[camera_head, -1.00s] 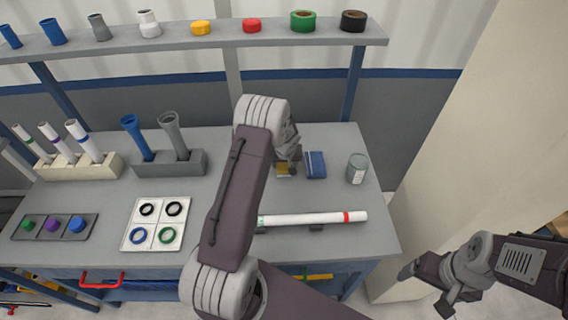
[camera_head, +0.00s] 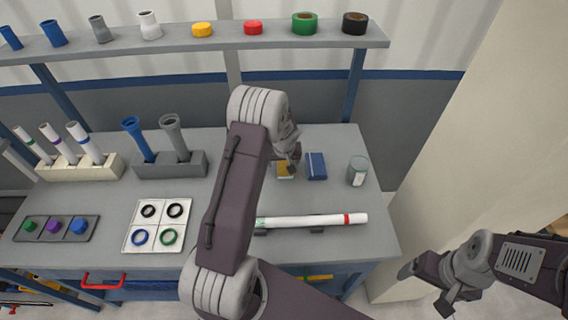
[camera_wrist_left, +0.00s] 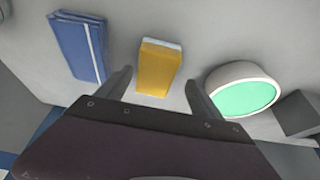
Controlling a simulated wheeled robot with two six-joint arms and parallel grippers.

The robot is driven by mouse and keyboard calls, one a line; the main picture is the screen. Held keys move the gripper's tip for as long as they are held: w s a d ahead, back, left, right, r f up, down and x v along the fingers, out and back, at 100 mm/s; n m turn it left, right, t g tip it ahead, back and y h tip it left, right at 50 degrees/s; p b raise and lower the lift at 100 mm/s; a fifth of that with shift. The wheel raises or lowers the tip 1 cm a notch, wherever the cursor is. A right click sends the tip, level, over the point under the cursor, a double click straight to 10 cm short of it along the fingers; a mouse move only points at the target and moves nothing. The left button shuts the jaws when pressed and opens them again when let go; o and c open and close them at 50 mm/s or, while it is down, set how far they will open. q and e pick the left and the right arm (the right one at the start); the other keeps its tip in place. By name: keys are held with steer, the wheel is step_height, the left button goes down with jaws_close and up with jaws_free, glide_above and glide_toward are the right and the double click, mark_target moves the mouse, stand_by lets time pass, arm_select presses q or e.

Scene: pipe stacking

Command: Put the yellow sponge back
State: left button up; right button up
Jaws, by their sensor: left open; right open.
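The yellow sponge (camera_head: 285,174), with a pale strip along one edge, lies on the grey workbench (camera_head: 330,198), left of a folded blue cloth (camera_head: 316,166). My left gripper (camera_head: 288,162) is just over the sponge and partly hides it in the head view. In the left wrist view, the sponge (camera_wrist_left: 159,70) shows between and just beyond the two spread fingers (camera_wrist_left: 157,92); I see no finger closed on it. My right gripper (camera_head: 445,300) is open and empty, off the bench at the lower right.
A white round container with a green inside (camera_wrist_left: 243,90) sits beside the sponge in the wrist view. A white pipe (camera_head: 310,221) lies in front. A shelf (camera_head: 225,36) runs above the back.

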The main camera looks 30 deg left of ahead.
arm_select(q)
steer(key=v, duration=0.5)
steer(key=shift+d+r, duration=0.2)
steer(key=shift+s+d+r, duration=0.15)
steer(key=shift+s+d, duration=0.05)
steer(key=shift+s, duration=0.05)
steer(key=s+d+r+m+g+h, duration=0.1)
steer(key=s+d+r+m, duration=0.1)
steer(key=s+d, duration=0.4)
steer(key=s+d+r+m+g+h, duration=0.1)
steer(key=s+d+m, duration=0.3)
steer(key=s, duration=1.2)
steer(key=d+r, duration=0.1)
steer(key=d, duration=0.2)
steer(key=shift+g+h, duration=0.3)
steer(key=shift+d, duration=0.1)
